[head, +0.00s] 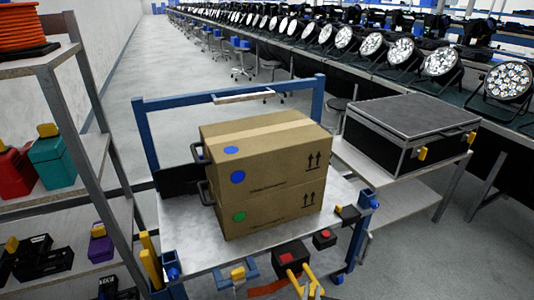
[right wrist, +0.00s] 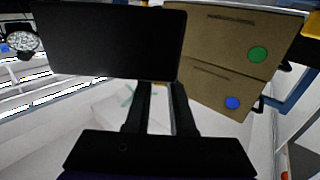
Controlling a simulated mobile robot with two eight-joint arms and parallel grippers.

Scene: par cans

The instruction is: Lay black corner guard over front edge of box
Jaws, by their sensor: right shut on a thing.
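In the right wrist view my right gripper (right wrist: 161,88) has its two dark fingers at the lower edge of a flat black panel, the black corner guard (right wrist: 105,40). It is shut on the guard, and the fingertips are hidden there. The guard overlaps part of the box (right wrist: 225,45) in that view; contact cannot be told. In the head view the cardboard box (head: 270,200) stands upright on a cart, as two stacked sections with blue and green dots. My left gripper is not in view.
The cart (head: 190,245) has a blue frame and some bare top around the box. Red-topped black units (head: 290,254) sit at its front. A black case (head: 410,130) stands on a side table at right. A shelf (head: 100,150) stands close at left.

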